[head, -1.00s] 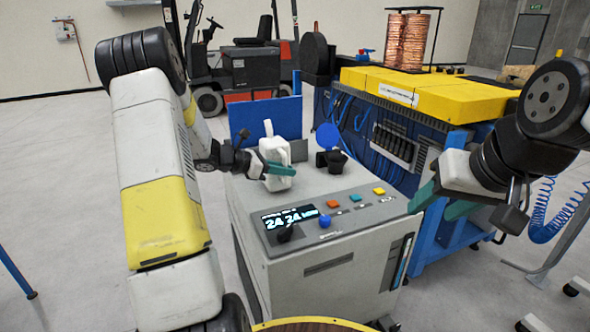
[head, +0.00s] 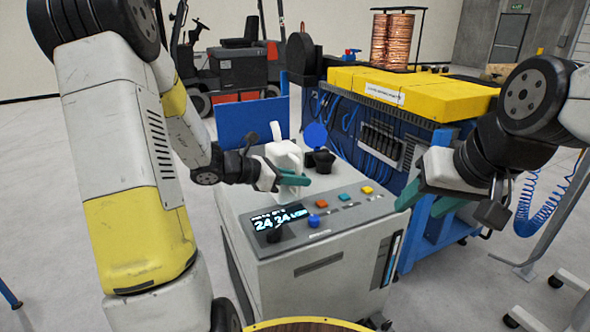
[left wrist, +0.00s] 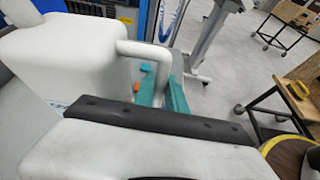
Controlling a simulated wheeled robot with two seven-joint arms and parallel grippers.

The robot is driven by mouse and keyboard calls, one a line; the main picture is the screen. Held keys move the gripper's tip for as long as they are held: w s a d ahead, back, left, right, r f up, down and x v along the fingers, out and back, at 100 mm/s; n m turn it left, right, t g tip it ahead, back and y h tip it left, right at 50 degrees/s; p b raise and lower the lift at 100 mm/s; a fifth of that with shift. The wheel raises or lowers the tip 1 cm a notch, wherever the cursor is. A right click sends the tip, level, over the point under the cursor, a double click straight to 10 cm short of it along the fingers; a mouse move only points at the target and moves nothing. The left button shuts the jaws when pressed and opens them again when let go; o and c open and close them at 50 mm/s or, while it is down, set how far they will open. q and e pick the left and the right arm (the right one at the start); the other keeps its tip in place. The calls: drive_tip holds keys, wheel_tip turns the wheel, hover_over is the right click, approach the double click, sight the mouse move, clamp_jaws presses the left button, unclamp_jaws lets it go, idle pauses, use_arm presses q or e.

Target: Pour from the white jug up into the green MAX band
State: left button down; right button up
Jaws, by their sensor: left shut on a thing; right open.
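The white jug (head: 285,154) is held above the top of the grey cabinet (head: 290,268), just left of the black filler neck (head: 322,160). The neck's round blue cap (head: 316,135) stands open. The jug looks roughly upright. My left gripper (head: 294,180) is shut on its handle. In the left wrist view, the jug body (left wrist: 65,60) and handle (left wrist: 152,52) show beside the teal fingers (left wrist: 162,93). A narrow upright gauge (head: 391,260) is on the cabinet's front right; I cannot make out its level or green band. My right gripper (head: 430,199) is open and empty, right of the cabinet.
The cabinet's panel has a lit display (head: 280,217), several coloured buttons and a blue knob (head: 314,221). A blue plate (head: 250,121) stands behind the jug. A blue bench with yellow blocks (head: 415,94) is at the back right. A round wooden top (head: 305,325) is at the bottom edge.

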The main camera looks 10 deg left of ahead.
use_arm(q)
wheel_tip(320, 180, up, 18)
drive_tip(key=s+d, duration=0.2)
drive_tip(key=shift+f, duration=0.2)
idle(1.0)
drive_tip(key=shift+a, duration=0.15)
